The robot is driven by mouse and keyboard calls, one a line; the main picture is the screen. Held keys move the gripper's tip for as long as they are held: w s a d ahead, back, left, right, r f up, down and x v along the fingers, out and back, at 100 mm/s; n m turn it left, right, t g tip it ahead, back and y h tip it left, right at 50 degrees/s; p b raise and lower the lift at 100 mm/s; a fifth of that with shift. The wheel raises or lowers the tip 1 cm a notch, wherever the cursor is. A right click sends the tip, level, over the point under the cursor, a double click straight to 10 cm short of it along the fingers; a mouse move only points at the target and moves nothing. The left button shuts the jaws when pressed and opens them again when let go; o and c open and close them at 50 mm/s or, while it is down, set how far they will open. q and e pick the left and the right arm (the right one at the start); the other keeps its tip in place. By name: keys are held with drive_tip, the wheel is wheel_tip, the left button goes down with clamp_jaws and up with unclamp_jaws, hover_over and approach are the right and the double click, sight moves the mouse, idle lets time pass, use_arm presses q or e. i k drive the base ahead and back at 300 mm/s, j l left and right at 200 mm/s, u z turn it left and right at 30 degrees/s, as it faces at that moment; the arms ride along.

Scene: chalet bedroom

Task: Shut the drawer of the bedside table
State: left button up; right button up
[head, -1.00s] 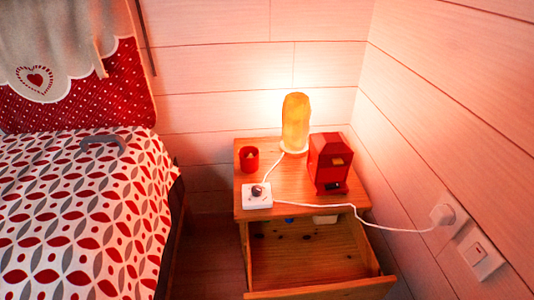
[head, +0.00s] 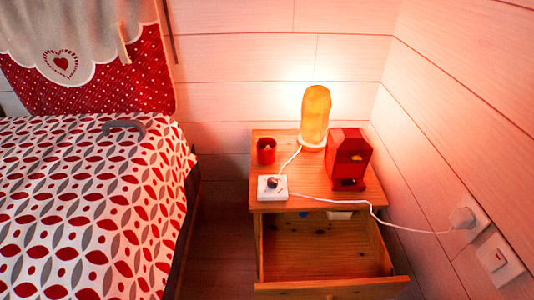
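The wooden bedside table (head: 340,200) stands against the back wall, to the right of the bed. Its drawer (head: 325,262) is pulled far out toward me, and its front panel (head: 332,289) shows at the bottom of the picture. The drawer's visible floor is bare. A small blue thing (head: 304,213) and a whitish thing (head: 341,215) show at its back, partly hidden under the tabletop. Neither of my grippers is in view.
On the tabletop are a lit lamp (head: 315,115), a red cup (head: 266,151), a red box-like object (head: 348,160) and a white switch box (head: 272,187). The bed (head: 80,215) fills the left.

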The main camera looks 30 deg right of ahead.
sight(314, 256)
drive_tip(key=z, duration=1.45)
